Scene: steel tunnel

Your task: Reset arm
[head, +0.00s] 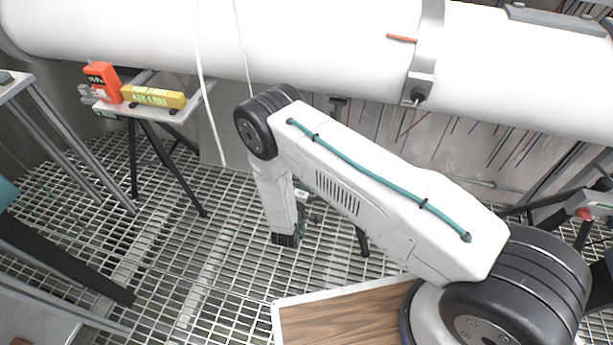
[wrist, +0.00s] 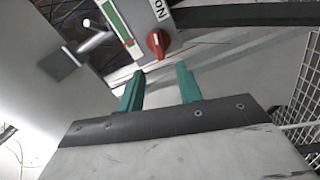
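My gripper (wrist: 160,85) shows in the wrist view with two teal fingers. The fingers stand well apart, with nothing between them. A red rotary knob (wrist: 158,43) on a grey panel lies beyond the fingertips, and I see no contact. In the head view my white arm (head: 370,190) reaches left from the lower right and bends down at a black joint.
A small table (head: 150,112) at the left holds an orange device (head: 103,82) and a yellow box (head: 153,97). A large white pipe (head: 310,45) crosses the back, with a hanging white cable. Bare grating floor (head: 165,265) lies left of my arm.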

